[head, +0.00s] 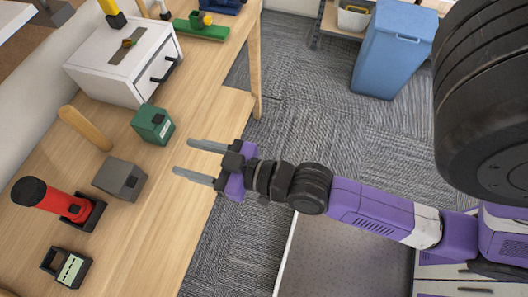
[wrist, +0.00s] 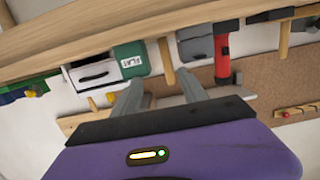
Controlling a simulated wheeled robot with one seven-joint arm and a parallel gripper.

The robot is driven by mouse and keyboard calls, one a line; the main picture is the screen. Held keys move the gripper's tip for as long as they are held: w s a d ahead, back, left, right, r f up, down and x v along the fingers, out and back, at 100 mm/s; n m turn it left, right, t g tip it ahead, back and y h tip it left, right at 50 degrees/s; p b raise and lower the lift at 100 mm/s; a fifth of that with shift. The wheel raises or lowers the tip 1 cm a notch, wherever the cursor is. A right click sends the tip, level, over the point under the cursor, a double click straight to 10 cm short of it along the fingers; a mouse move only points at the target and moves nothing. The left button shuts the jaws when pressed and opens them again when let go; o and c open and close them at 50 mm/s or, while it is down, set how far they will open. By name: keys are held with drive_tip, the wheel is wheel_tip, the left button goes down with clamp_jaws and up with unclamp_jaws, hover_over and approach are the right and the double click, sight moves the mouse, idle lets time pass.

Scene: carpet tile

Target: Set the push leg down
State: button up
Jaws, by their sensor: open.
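My gripper (head: 182,157) is open and empty, its two grey fingers apart above the right edge of the wooden table. It also shows in the wrist view (wrist: 161,84), with nothing between the fingers. I cannot tell for certain which thing is the push leg. A tan wooden rod (head: 85,128) with a rounded end leans on the table, left of my gripper. A red tool with a black cap (head: 55,201) lies tilted at a dark holder (head: 94,213). A green block (head: 153,124) and a dark grey block (head: 120,178) stand between the rod and my gripper.
A white drawer box (head: 125,62) with a black handle stands on the table (head: 165,215) behind the blocks. A small dark box with a pale label (head: 66,268) is at the near left. A blue bin (head: 394,48) stands on the grey carpet (head: 300,100) beyond the table.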

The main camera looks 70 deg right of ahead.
drive_tip(key=s+a+g, duration=0.1)
drive_tip(key=s, duration=1.7)
drive_tip(key=shift+a+r+g, duration=0.2)
drive_tip(key=shift+r+g, duration=0.2)
